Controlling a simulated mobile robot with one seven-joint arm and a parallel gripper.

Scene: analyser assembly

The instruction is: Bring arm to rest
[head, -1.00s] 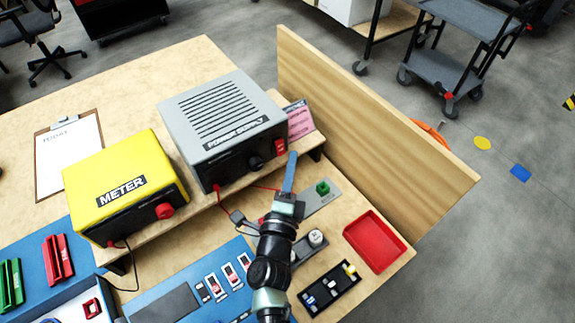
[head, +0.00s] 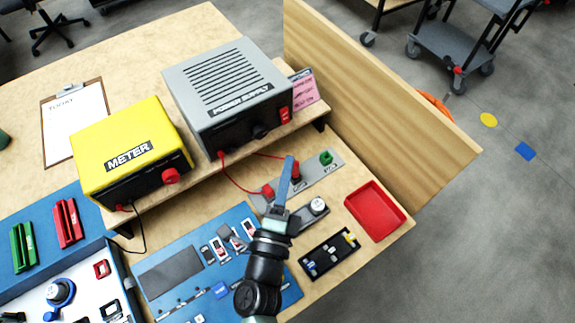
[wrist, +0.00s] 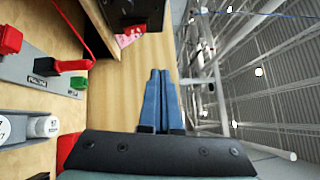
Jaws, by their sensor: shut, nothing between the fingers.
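My gripper (head: 284,183) is above the right part of the bench in the head view, with its blue fingers pointing up the picture. In the wrist view its two blue fingers (wrist: 158,100) lie together, with nothing between them. In the head view the fingers overlap the grey strip (head: 325,173) with red and green connectors, and they hide part of it. I cannot tell the height of the fingers above the strip.
The power supply (head: 225,90) and yellow meter (head: 128,150) stand on a raised shelf. A red tray (head: 375,211) and a black parts tray (head: 329,254) lie right of my arm. A wooden panel (head: 370,100) rises at the right edge. A blue board (head: 180,250) lies left.

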